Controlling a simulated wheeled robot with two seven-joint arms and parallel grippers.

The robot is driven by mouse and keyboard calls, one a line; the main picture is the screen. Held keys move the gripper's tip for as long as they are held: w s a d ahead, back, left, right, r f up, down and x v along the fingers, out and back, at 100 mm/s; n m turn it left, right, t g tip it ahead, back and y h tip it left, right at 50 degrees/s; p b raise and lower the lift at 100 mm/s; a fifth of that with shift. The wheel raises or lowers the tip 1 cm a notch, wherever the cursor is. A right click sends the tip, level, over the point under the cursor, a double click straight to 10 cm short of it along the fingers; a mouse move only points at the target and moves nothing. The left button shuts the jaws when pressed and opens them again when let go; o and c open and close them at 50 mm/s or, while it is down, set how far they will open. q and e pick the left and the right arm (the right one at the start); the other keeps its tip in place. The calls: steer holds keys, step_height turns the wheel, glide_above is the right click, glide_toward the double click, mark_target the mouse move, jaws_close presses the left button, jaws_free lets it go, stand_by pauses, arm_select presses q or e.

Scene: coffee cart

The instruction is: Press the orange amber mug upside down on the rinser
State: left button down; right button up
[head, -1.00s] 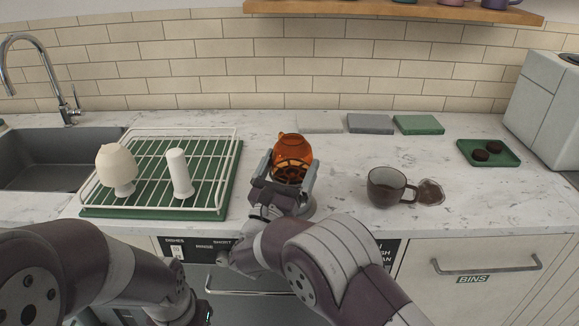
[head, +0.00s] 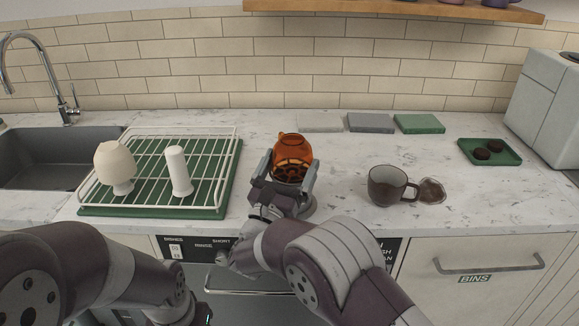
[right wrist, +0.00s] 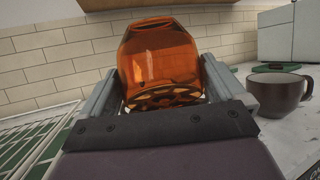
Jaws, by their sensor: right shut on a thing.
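The orange amber mug (head: 292,151) is upside down at the middle of the counter, its base up. My right gripper (head: 289,178) is shut on it, one finger on each side. In the right wrist view the mug (right wrist: 163,58) stands between the two fingers of the right gripper (right wrist: 165,90). A dark round lattice, the rinser (right wrist: 163,97), shows at the mug's lower rim.
A white drying rack (head: 150,146) on a green mat holds a cream cup (head: 115,165) and a white cylinder (head: 179,171). Flat cloths and a green tray (head: 490,161) lie behind.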

mark_target(289, 142)
steer(key=shift+f+b, duration=0.25)
steer(key=shift+b, duration=0.1)
steer(key=shift+r, duration=0.1)
stand_by(2.6)
steer(key=shift+r+b, duration=0.35)
steer(key=shift+r, duration=3.1)
